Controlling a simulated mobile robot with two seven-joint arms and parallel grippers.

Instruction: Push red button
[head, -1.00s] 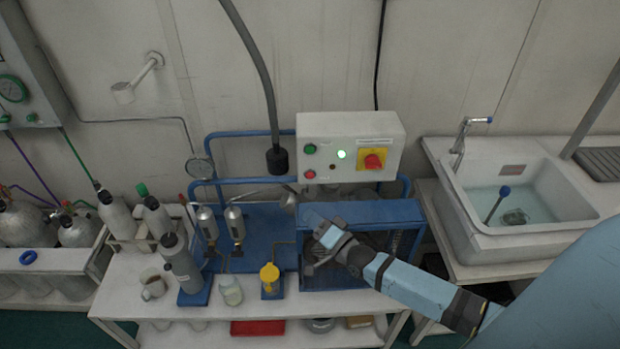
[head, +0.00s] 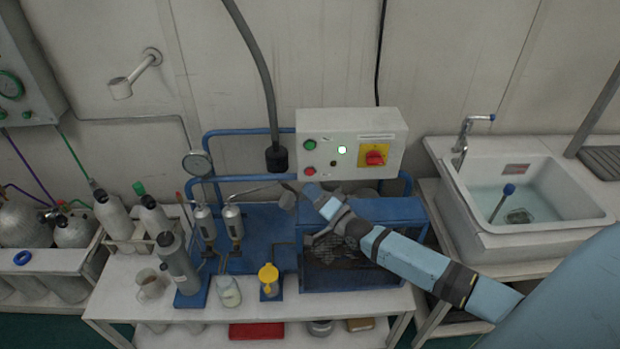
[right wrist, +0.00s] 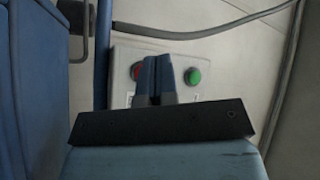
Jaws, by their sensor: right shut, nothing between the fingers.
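The red button (head: 309,171) is at the lower left of the white control box (head: 350,128), below the green button (head: 310,145). In the right wrist view the red button (right wrist: 137,71) is partly hidden behind my fingers, with the green button (right wrist: 193,77) to their right. My right gripper (head: 311,188) is shut and empty, its tip just below the red button in the head view. Its closed fingers (right wrist: 155,80) point at the box in the right wrist view. I cannot tell whether they touch the button. My left gripper is not in view.
A blue open-fronted housing (head: 390,210) stands below. A thick grey hose (head: 262,80) hangs left of the box. A sink (head: 530,195) is at right.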

